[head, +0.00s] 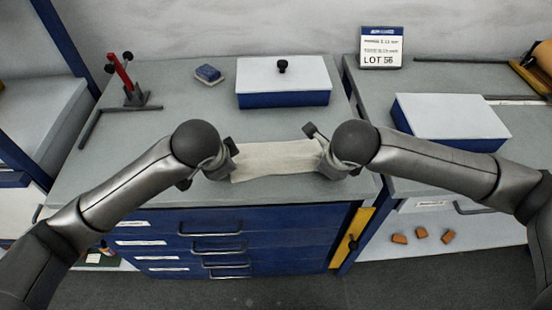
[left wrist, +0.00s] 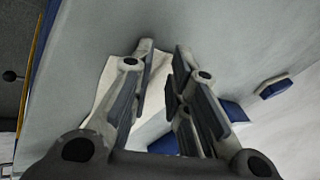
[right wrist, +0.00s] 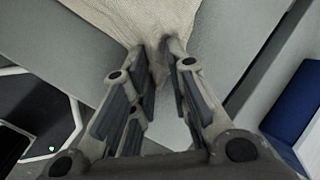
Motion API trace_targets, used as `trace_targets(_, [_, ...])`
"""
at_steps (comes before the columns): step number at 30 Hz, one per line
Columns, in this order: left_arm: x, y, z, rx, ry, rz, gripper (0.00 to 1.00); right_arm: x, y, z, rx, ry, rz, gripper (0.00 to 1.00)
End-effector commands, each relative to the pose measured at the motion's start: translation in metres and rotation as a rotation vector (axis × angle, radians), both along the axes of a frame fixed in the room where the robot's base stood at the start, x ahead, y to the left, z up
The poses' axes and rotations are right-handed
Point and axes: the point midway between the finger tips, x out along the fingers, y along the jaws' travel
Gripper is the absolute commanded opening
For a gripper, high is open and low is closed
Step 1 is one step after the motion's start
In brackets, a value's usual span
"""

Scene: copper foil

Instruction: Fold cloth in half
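The pale cream cloth (head: 277,160) lies on the front of the grey worktop in the head view, spanning the space between my two grippers. My left gripper (head: 229,163) is at its left end. In the left wrist view its fingers (left wrist: 165,48) stand apart with a visible gap, and the cloth (left wrist: 103,85) shows beside and behind the left finger. My right gripper (head: 330,160) is at the cloth's right end. In the right wrist view the cloth (right wrist: 140,18) narrows and bunches between the fingertips (right wrist: 156,48), which are shut on it. The arms hide both cloth ends in the head view.
A white-lidded blue box (head: 283,82) stands behind the cloth, with a blue sponge-like block (head: 208,73) to its left. A red-topped stand (head: 125,80) is at the left. Another box (head: 450,120) sits on the right bench. Blue drawers (head: 240,240) lie below the worktop's front edge.

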Motion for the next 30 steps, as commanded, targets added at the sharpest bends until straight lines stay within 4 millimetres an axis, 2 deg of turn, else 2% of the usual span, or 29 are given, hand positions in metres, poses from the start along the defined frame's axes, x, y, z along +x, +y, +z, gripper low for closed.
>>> trace_targets(1, [0.000, -0.001, 0.000, -0.001, 0.000, -0.001, 0.27, 0.000, 0.001, 0.000, 0.001, 0.000, 0.002, 0.28])
trace_targets(4, [0.000, -0.001, 0.000, -0.002, 0.001, -0.002, 0.39, -0.001, 0.001, 0.000, 0.001, 0.001, 0.003, 0.39])
trace_targets(12, [-0.002, -0.002, 0.004, -0.003, 0.001, -0.004, 0.39, -0.002, 0.002, 0.004, 0.005, 0.001, 0.005, 0.39])
trace_targets(18, [-0.012, -0.003, 0.032, -0.006, -0.004, -0.006, 0.39, -0.013, 0.003, 0.032, 0.005, -0.002, 0.006, 0.39])
trace_targets(30, [-0.049, -0.002, 0.081, -0.002, -0.009, -0.008, 0.39, -0.051, 0.003, 0.079, 0.006, -0.002, 0.007, 0.39])
